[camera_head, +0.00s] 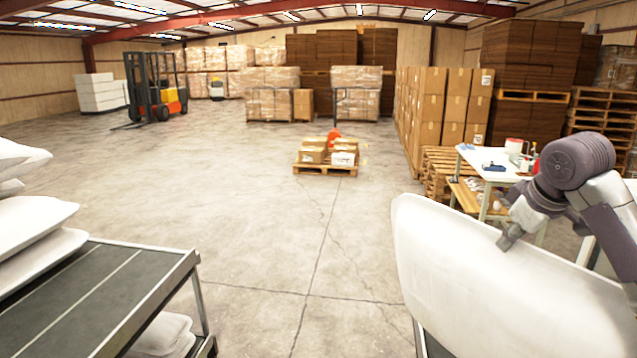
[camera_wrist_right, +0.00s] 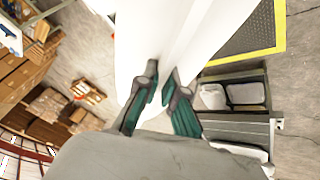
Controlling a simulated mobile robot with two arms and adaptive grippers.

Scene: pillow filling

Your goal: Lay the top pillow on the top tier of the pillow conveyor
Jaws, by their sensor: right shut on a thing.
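A large white pillow (camera_head: 480,285) hangs upright in the head view, at the lower right. My right gripper (camera_head: 508,238) is shut on its upper edge. In the right wrist view the fingers of the right gripper (camera_wrist_right: 162,88) pinch the white cloth of the pillow (camera_wrist_right: 180,30). The dark-topped conveyor (camera_head: 95,285) stands at the lower left with metal edges and a lower tier. Several white pillows (camera_head: 35,245) lie stacked on the left of its top tier, and the right of that tier is bare. The held pillow is apart from it. My left gripper is not in view.
White pillows (camera_head: 165,335) lie on the lower tier. A worktable (camera_head: 490,170) with small items stands behind my right arm. A pallet with boxes (camera_head: 325,168) stands farther off. Open concrete floor lies between the conveyor and the held pillow.

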